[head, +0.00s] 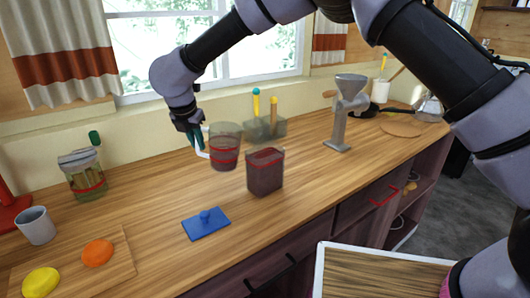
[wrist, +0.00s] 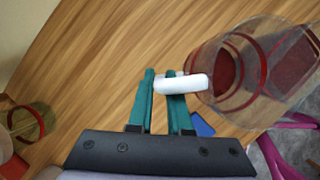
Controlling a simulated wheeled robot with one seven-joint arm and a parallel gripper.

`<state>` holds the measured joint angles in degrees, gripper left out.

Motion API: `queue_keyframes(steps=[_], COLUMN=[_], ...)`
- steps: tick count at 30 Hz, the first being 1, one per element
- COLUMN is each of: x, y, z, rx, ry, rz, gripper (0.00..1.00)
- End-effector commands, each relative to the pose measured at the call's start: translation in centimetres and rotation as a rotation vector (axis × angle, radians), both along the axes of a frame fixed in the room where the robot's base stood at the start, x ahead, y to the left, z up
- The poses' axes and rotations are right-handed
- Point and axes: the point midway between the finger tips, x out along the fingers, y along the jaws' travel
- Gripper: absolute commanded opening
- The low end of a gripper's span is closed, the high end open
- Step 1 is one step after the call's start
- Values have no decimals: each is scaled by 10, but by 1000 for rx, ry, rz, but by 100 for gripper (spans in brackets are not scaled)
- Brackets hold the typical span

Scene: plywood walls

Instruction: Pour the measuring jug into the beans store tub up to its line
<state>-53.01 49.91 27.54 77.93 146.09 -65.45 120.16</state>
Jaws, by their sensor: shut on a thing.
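The clear measuring jug (head: 225,141) has red contents in its lower part and a red band. It looks about upright, left of the tub. My gripper (head: 197,137) is shut on the jug's white handle; in the wrist view the teal fingers (wrist: 160,86) close on the handle (wrist: 182,84), and the clear jug wall (wrist: 236,88) is at right. The see-through store tub (head: 265,178) stands open on the counter with a red line near its top. It looks dark red inside; its exact level against the line is unclear.
A blue lid with a knob (head: 206,224) lies in front of the tub. A glass jar (head: 83,175), a grey cup (head: 36,225) and a board (head: 125,262) with orange and yellow lumps are at left. A grey grinder (head: 346,110) and a utensil holder (head: 265,128) stand behind.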

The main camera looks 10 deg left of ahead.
Motion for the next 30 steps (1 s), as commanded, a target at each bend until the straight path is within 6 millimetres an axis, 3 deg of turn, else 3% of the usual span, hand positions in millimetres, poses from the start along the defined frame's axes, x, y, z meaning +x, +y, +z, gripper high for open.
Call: queue_keyframes(steps=[6, 11, 24, 30], x=[-1, -1, -1, -1], y=[5, 5, 6, 5], z=[-20, -24, 35, 44], rx=[-62, -82, -84, -85], ry=[-12, -16, -18, -16], rz=[1, 0, 0, 0], gripper=[0, 0, 0, 0])
